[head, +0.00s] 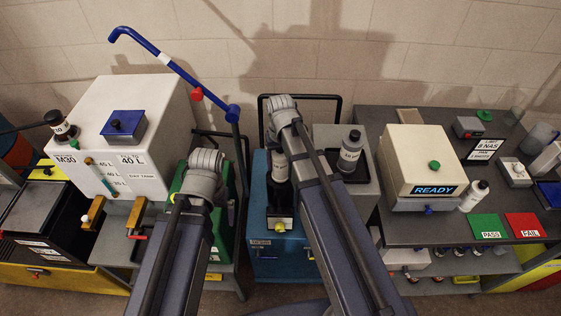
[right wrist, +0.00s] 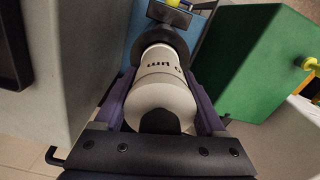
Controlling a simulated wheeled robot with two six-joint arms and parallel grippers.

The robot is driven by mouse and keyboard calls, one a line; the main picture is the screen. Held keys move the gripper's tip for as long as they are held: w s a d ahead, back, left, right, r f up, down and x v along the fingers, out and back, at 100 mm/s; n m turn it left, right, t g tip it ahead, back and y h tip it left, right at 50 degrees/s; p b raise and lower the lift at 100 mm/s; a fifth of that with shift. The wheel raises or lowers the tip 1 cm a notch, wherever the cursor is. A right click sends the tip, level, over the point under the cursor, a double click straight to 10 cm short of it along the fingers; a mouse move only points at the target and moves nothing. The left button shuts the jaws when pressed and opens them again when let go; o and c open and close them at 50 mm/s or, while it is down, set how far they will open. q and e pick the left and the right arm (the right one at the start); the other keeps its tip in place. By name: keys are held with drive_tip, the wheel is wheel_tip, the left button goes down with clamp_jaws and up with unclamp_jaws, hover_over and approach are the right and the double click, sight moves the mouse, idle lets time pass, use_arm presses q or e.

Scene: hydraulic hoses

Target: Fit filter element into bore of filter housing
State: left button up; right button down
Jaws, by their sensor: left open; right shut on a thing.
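In the right wrist view, the filter element (right wrist: 160,92) is a pale cylinder with dark "µm" print and a dark near end. My right gripper (right wrist: 162,78) is shut on it, one purple finger on each side. Its far end meets the black round filter housing (right wrist: 165,38); how deep it sits in the bore is hidden. In the head view, my right wrist (head: 283,108) is above the dark housing area on the blue cabinet (head: 272,246), mostly covering element and housing. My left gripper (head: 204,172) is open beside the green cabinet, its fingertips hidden.
A grey box (head: 364,184) with a bottle (head: 350,152) stands close right of the housing. The green cabinet (head: 224,232) and white tank (head: 140,130) are left. A blue lever (head: 170,62) rises behind. The bench with the READY device (head: 432,165) is further right.

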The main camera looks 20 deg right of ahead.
sight(281, 171)
drive_tip(key=shift+f+b, duration=2.5)
drive_tip(key=shift+f, duration=0.05)
unclamp_jaws()
drive_tip(key=shift+r, duration=0.1)
wheel_tip(281, 171, up, 8)
drive_tip(key=p, duration=0.8)
drive_tip(key=shift+f, duration=0.3)
